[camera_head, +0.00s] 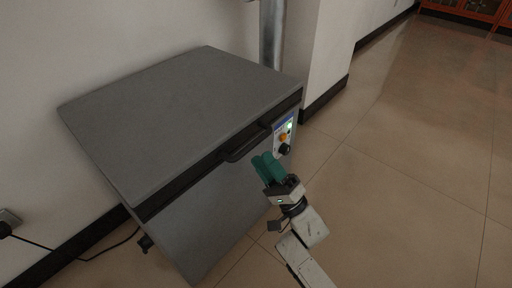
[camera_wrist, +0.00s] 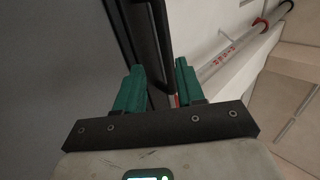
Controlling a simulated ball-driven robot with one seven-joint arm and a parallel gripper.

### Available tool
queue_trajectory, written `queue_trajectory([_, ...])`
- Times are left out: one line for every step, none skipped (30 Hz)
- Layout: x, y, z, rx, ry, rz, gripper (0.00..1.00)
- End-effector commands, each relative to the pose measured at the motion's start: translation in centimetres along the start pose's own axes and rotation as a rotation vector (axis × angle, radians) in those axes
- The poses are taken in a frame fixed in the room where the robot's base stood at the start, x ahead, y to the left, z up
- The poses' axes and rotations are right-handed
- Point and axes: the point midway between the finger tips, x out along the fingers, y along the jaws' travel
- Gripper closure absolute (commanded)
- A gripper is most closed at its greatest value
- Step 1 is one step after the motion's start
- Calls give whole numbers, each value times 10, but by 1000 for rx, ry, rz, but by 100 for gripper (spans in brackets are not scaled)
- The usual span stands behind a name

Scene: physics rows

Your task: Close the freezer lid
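The grey freezer (camera_head: 205,225) stands against the wall. Its lid (camera_head: 180,115) lies down over the top, flat or nearly flat; a dark band runs under its front edge, and I cannot tell whether a small gap is left there. A black bar handle (camera_head: 248,146) sits at the lid's front edge. My gripper (camera_head: 264,159), with green fingers, is just in front of the handle's right end. In the wrist view the fingers (camera_wrist: 157,85) are apart, and the dark handle bar (camera_wrist: 160,40) runs ahead of the space between them. Contact with the handle is unclear.
A control panel (camera_head: 285,134) with a lit switch and knobs is on the freezer front beside my gripper. A metal pipe (camera_head: 271,35) and a wall corner stand behind the freezer. A cable (camera_head: 85,258) runs at the lower left. The tiled floor (camera_head: 410,150) at the right is clear.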

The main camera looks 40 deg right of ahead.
Motion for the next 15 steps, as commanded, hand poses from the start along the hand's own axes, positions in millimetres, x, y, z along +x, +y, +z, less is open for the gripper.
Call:
queue_trajectory([-10,-1,0,0,0,3,62])
queue_trajectory([-16,-1,0,0,1,3,62])
queue_trajectory([-22,-1,0,0,0,2,62])
queue_trajectory([-27,-1,0,0,0,2,62])
queue_trajectory([-32,-2,0,0,-1,0,62])
queue_trajectory([-38,-1,0,1,-1,1,62])
queue_trajectory([-41,-1,0,1,-1,-1,62])
queue_trajectory([-44,-1,0,0,-1,-2,62])
queue_trajectory([-48,-1,0,0,-1,-2,62])
queue_trajectory([-50,-1,0,0,-1,-3,62])
queue_trajectory([-52,-1,0,-1,-1,-4,62])
queue_trajectory([-54,-1,0,-1,-1,-4,62])
queue_trajectory([-54,-1,0,-1,-1,-4,62])
queue_trajectory([-55,-1,0,-1,-1,-4,62])
queue_trajectory([-56,-1,0,-1,-1,-4,62])
